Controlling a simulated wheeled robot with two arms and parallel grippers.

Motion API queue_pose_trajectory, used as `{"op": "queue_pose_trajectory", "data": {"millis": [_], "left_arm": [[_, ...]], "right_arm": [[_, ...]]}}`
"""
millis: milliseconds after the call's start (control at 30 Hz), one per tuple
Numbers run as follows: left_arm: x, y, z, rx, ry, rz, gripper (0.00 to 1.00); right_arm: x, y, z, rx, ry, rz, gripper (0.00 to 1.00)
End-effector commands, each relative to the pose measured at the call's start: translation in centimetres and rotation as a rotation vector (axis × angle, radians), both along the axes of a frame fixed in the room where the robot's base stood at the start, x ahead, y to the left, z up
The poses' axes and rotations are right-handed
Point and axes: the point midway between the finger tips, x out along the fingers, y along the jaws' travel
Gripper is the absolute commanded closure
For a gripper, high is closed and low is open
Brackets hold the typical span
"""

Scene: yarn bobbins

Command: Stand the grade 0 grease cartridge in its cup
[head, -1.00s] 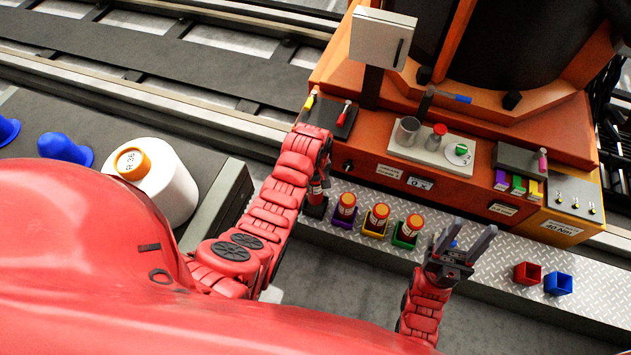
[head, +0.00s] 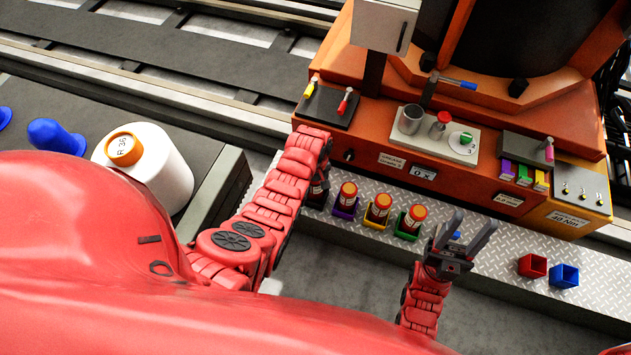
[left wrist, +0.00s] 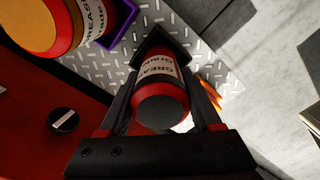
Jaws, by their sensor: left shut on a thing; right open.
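In the left wrist view my left gripper (left wrist: 163,84) is shut on a grease cartridge (left wrist: 160,100) with a red rim, dark end and white label; its grade is not readable. The cartridge's far end overlaps a black cup (left wrist: 178,42); I cannot tell whether it stands inside. In the head view this cartridge (head: 319,190) is mostly hidden by my left arm. My right gripper (head: 472,228) is open and empty, right of the green cup (head: 408,235).
Orange-topped cartridges stand in the purple (head: 343,213), yellow (head: 374,223) and green cups on the metal plate. The orange machine (head: 450,185) rises behind. A white bobbin (head: 160,170) stands left.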

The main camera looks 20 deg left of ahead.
Motion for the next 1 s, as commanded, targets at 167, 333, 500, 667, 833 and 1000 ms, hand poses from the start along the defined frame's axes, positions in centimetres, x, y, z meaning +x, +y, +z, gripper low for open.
{"op": "queue_pose_trajectory", "data": {"millis": [167,333,500,667,833,1000], "left_arm": [[0.01,0.01,-0.08,0.000,0.000,0.000,0.91],[-0.01,-0.01,-0.10,0.000,0.000,0.000,0.91],[-0.01,-0.01,-0.27,0.000,0.000,0.000,0.91],[0.00,-0.01,-0.59,0.000,0.000,0.000,0.91],[0.00,-0.01,-0.66,0.000,0.000,0.000,0.17],[-0.02,0.00,-0.66,0.000,0.000,0.000,0.00]], "right_arm": [[0.00,0.00,-0.03,0.000,0.000,0.000,0.50],[0.00,0.00,-0.03,0.000,0.000,0.000,0.50],[0.00,0.00,-0.12,0.000,0.000,0.000,0.50],[0.00,0.00,-0.25,0.000,0.000,0.000,0.50],[0.01,0.00,-0.26,0.000,0.000,0.000,0.50],[0.00,0.00,-0.25,0.000,0.000,0.000,0.50]]}}
